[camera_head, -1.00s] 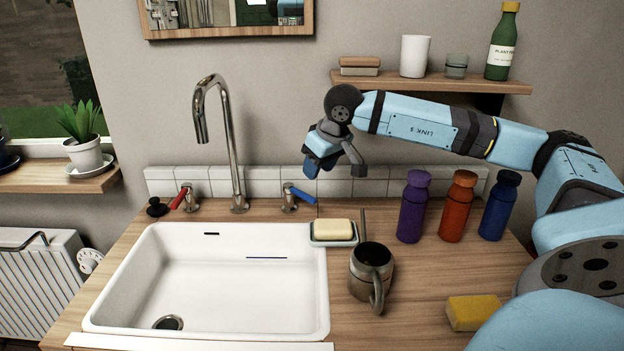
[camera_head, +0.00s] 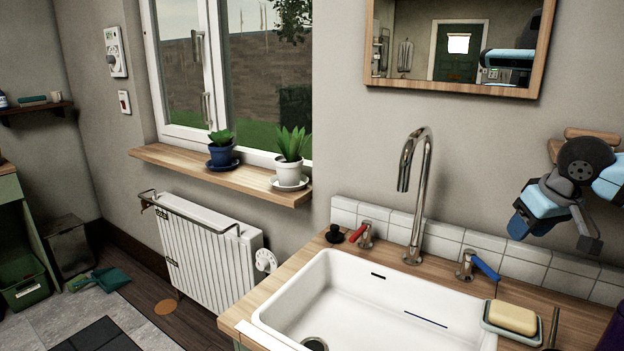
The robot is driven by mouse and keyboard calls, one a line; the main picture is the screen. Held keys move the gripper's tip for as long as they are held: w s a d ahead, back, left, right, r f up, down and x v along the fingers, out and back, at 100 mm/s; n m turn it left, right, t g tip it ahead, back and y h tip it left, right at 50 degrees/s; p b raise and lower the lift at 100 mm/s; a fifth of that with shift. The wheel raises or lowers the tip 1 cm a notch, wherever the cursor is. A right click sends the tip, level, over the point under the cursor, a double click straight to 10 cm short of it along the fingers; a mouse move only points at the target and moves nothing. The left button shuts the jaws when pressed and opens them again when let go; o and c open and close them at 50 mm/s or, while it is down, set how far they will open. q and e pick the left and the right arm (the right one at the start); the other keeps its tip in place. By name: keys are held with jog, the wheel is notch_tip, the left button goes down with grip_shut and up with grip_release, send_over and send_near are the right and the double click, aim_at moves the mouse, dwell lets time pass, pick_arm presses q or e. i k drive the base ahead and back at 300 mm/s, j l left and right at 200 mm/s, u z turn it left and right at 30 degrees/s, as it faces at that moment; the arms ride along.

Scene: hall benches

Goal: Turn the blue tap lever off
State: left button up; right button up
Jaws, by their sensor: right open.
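The blue tap lever (camera_head: 485,267) sits on a small chrome valve at the back edge of the counter, right of the tall curved tap (camera_head: 414,190). The lever points to the right and slopes slightly down. A red lever (camera_head: 359,232) is on a matching valve left of the tap. My right gripper (camera_head: 552,228) is open and empty, in the air above and to the right of the blue lever, apart from it. My left gripper is not in view.
The white sink (camera_head: 372,312) lies in front of the tap. A soap dish with yellow soap (camera_head: 512,318) is right of it. A black plug (camera_head: 335,234) stands behind the sink's left corner. A mirror (camera_head: 455,40) hangs above. A radiator (camera_head: 210,250) and sill plants are at left.

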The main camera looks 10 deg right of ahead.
aim_at(470, 255)
jog(key=k, duration=1)
